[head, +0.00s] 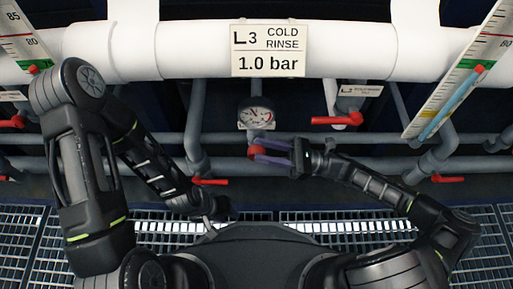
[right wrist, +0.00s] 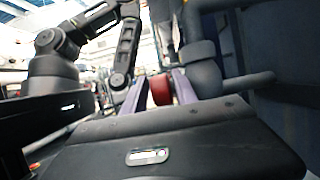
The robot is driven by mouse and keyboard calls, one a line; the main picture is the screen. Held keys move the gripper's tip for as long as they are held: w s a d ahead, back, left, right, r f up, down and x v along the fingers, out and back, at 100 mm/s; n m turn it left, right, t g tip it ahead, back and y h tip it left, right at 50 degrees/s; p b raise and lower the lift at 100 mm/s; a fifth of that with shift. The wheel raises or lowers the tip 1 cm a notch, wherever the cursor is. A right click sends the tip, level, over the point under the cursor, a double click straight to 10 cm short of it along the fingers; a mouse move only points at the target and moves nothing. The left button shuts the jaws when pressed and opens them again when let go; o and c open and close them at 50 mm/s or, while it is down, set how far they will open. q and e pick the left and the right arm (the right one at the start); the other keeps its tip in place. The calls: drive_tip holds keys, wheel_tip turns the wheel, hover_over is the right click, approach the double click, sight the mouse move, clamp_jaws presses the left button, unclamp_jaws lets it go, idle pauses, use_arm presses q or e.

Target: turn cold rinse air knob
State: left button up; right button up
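The red knob (head: 254,153) sits on the pipework just below the round pressure gauge (head: 257,116), under the sign "L3 COLD RINSE 1.0 bar" (head: 268,50). My right gripper (head: 262,149) comes in from the right, its purple fingers above and below the knob. In the right wrist view the knob (right wrist: 161,90) stands between the two fingers, with a thin gap seeming to show beside one finger. My left gripper (head: 222,210) hangs low near my body, away from the knob; its fingers are dark and unclear.
A thick white pipe (head: 190,50) runs across the top. Red lever handles stand at the right (head: 337,120) and below left (head: 210,181) of the knob. Grey pipes cross behind. A slanted gauge scale (head: 455,80) is at the right. Metal grating (head: 350,225) lies below.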

sight(253, 150)
drive_tip(key=shift+x, duration=1.3)
clamp_jaws()
